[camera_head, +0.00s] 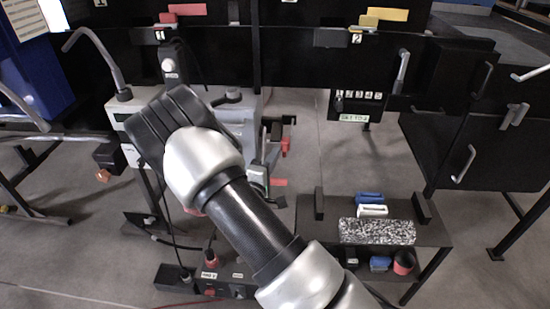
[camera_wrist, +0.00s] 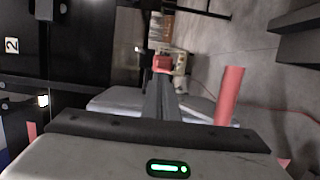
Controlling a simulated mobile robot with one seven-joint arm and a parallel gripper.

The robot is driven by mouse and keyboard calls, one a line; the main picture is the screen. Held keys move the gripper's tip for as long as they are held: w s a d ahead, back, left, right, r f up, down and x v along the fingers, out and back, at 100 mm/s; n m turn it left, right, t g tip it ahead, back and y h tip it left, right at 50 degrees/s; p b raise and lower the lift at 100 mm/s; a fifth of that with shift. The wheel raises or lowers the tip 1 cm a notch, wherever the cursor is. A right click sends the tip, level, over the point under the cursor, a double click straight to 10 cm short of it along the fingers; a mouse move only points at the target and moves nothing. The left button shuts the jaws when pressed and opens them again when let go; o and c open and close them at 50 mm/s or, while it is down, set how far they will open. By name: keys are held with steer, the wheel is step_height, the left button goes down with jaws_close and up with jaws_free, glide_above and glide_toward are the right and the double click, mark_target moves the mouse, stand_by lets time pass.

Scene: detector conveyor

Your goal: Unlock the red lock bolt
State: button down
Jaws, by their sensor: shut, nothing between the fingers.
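A small red block (camera_head: 183,10) sits on top of the black panel marked 1. Two more small red parts, an upper one (camera_head: 285,147) and a lower one (camera_head: 278,182), show on the right side of the grey machine. I cannot tell which is the lock bolt. In the wrist view, a small red piece (camera_wrist: 162,63) shows just past the tips of my gripper (camera_wrist: 161,78), and a red bar (camera_wrist: 229,95) stands to their right. My gripper is shut and empty. I cannot tell whether it touches the red piece.
The grey machine (camera_head: 238,127) stands behind my arm. A black panel marked 2 (camera_head: 345,58) with a yellow block (camera_head: 384,14) is at upper right. A low black table (camera_head: 405,231) bears a speckled block (camera_head: 377,231). Open floor lies between table and panels.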

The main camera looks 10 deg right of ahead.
steer(key=a, duration=0.3)
steer(key=shift+w+a+b, duration=0.35)
steer(key=shift+w+a, duration=0.05)
steer(key=p+v, duration=0.1)
steer(key=v, duration=0.8)
steer(key=shift+s, duration=0.35)
